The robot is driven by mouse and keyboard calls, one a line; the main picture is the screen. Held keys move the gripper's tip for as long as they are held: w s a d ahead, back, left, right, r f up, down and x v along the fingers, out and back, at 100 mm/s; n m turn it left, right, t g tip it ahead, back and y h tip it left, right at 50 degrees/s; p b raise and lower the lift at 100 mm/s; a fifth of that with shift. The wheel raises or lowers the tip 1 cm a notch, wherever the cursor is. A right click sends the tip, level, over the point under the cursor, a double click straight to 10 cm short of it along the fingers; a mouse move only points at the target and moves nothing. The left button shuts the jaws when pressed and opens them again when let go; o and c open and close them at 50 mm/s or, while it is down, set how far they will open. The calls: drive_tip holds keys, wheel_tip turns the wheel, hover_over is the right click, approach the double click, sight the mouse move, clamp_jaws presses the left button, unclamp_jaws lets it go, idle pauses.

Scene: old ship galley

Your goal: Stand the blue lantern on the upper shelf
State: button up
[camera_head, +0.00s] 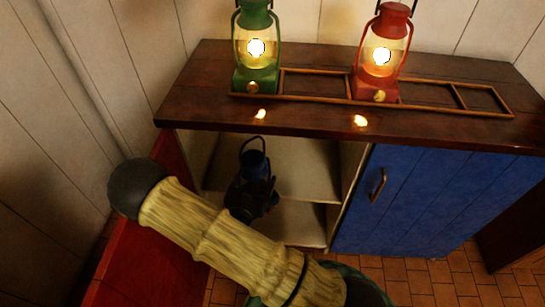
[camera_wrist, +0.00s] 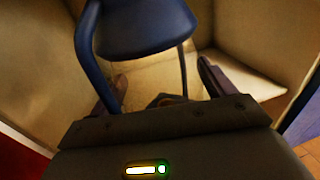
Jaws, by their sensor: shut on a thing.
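The blue lantern (camera_head: 254,163) is upright, with its dark cap and wire handle showing at the open front of the cabinet in the head view. My gripper (camera_head: 250,198) is shut on it, and my arm and gripper hide its lower part. In the wrist view the lantern's blue hood (camera_wrist: 146,30) and side bars fill the upper middle, between the fingers of my gripper (camera_wrist: 160,92). The upper shelf (camera_head: 307,180) is a pale board inside the cabinet, behind and right of the lantern. I cannot tell whether the lantern touches it.
A green lantern (camera_head: 256,50) and a red lantern (camera_head: 381,55), both lit, stand on the dark wooden top (camera_head: 210,85) within a rail. A blue door (camera_head: 405,200) closes the right part. A lower compartment (camera_head: 300,222) is open. A red panel (camera_head: 150,255) stands left.

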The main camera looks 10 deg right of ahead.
drive_tip(key=shift+s+d+r, duration=0.1)
drive_tip(key=shift+s+d, duration=0.05)
drive_tip(key=shift+s, duration=0.05)
drive_tip(key=shift+w+d, duration=0.25)
drive_tip(key=shift+w, duration=0.05)
drive_tip(key=b+x, duration=0.4)
drive_tip(key=x, duration=1.2)
drive_tip(key=shift+w+a, duration=0.1)
drive_tip(key=shift+a, duration=0.05)
drive_tip(key=f+b, duration=0.2)
drive_tip(key=f, duration=0.1)
drive_tip(key=shift+w+d+f+b, duration=0.3)
drive_tip(key=shift+w+b, duration=0.1)
drive_tip(key=shift+d+f, duration=0.1)
